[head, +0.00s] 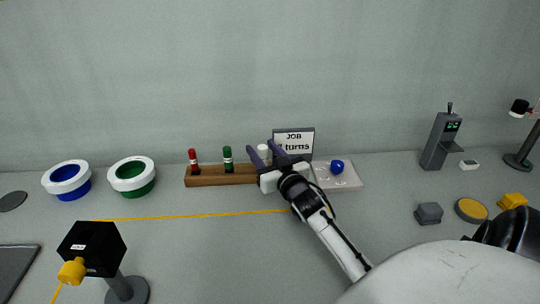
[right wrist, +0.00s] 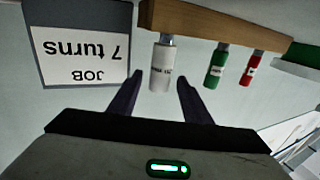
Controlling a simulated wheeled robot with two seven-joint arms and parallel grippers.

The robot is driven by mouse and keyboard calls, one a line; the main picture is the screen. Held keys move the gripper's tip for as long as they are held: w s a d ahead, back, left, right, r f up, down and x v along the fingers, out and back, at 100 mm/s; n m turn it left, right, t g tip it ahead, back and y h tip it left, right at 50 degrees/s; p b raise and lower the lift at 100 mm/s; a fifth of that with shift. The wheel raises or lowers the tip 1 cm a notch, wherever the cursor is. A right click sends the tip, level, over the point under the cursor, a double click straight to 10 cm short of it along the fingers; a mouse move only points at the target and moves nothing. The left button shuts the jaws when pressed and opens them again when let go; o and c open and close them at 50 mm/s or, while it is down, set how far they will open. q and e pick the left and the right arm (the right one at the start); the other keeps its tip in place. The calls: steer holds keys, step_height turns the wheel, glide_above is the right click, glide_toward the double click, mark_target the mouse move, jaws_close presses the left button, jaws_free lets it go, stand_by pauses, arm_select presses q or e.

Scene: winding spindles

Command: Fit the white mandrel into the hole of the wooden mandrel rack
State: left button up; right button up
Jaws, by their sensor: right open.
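The wooden mandrel rack (head: 222,176) lies on the table near the wall; it also shows at the top of the right wrist view (right wrist: 215,24), upside down. The white mandrel (right wrist: 161,65) appears upright at the rack's end, its grey stem meeting the wood; its top shows in the head view (head: 263,151). A green mandrel (head: 228,159) and a red mandrel (head: 193,161) stand in the same rack. My right gripper (head: 264,151) is open, its fingers on either side of the white mandrel's upper end with gaps showing. My left gripper is out of view.
A sign reading "JOB 7 turns" (right wrist: 82,48) stands behind the gripper. A pale tray (head: 345,184) with a blue ball (head: 337,167) is to the right. Blue (head: 70,190) and green (head: 133,186) white-rimmed rings are at left.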

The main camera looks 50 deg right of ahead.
steer(key=v, duration=0.6)
steer(key=shift+f, duration=0.25)
